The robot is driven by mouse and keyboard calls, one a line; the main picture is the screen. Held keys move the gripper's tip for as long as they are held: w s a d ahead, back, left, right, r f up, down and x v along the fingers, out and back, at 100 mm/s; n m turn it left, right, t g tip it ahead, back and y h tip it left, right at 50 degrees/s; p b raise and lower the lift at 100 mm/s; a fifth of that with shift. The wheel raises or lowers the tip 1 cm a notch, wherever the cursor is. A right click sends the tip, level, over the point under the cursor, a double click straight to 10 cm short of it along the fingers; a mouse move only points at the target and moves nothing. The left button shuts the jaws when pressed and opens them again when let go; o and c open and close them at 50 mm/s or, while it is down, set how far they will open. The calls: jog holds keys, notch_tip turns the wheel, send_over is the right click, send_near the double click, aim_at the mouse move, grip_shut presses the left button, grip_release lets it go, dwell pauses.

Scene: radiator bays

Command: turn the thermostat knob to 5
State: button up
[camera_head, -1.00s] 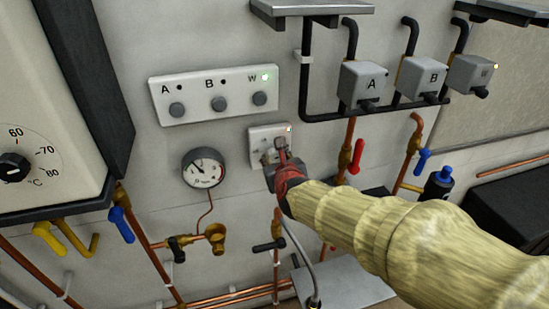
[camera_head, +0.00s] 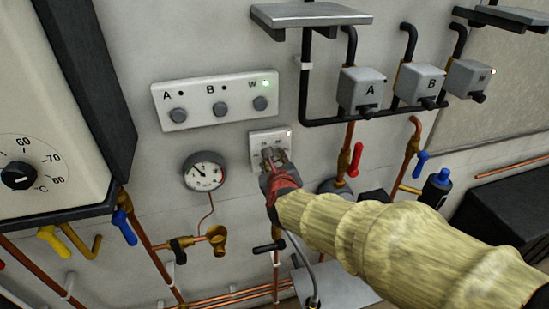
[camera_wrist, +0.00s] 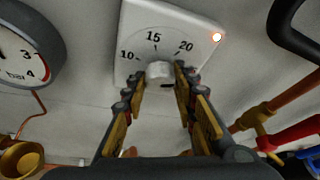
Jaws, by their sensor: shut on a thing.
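The thermostat is a white square plate (camera_head: 260,137) on the wall, below the white A/B/W panel. In the wrist view its plate (camera_wrist: 190,20) shows 10, 15 and 20 in an arc above a small white knob (camera_wrist: 160,70). No 5 shows there. My gripper (camera_head: 268,155) reaches the plate from the lower right. In the wrist view my gripper (camera_wrist: 159,76) has its two fingers on either side of the knob, shut on it. The fingers cover the plate's lower sides, and I cannot tell which mark the knob points to.
A round pressure gauge (camera_head: 204,171) hangs just left of the thermostat. The A/B/W panel (camera_head: 215,94) is above. Black pipes and grey boxes (camera_head: 361,91) are at the upper right. A red-handled valve (camera_head: 355,158) and copper pipes are close to my arm on the right.

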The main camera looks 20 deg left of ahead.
jog(key=m+t+y+b, duration=0.1)
jog(key=m+y+b, duration=0.2)
jog(key=m+b, duration=0.4)
jog(key=f+m+t+y+b, duration=0.1)
jog(key=m+y+b, duration=0.2)
jog(key=m+b, duration=0.4)
jog(key=m+t+y+b, duration=0.2)
jog(key=m+b, duration=0.4)
jog(key=m, duration=1.3)
jog(key=shift+w+d+f+y+b, duration=0.2)
jog(key=shift+d+f+y+b, duration=0.2)
jog(key=shift+y, duration=0.1)
jog(key=n+g, duration=0.1)
jog(key=n, duration=0.2)
jog(key=n+g+y, duration=0.1)
jog(key=n, duration=0.3)
jog(key=shift+r+g, duration=0.1)
jog(key=shift+g, duration=0.3)
jog(key=shift+n, duration=0.3)
jog(key=o, duration=1.1)
jog(key=shift+r+y, duration=0.1)
jog(key=shift+y, duration=0.2)
jog(key=shift+o, duration=0.2)
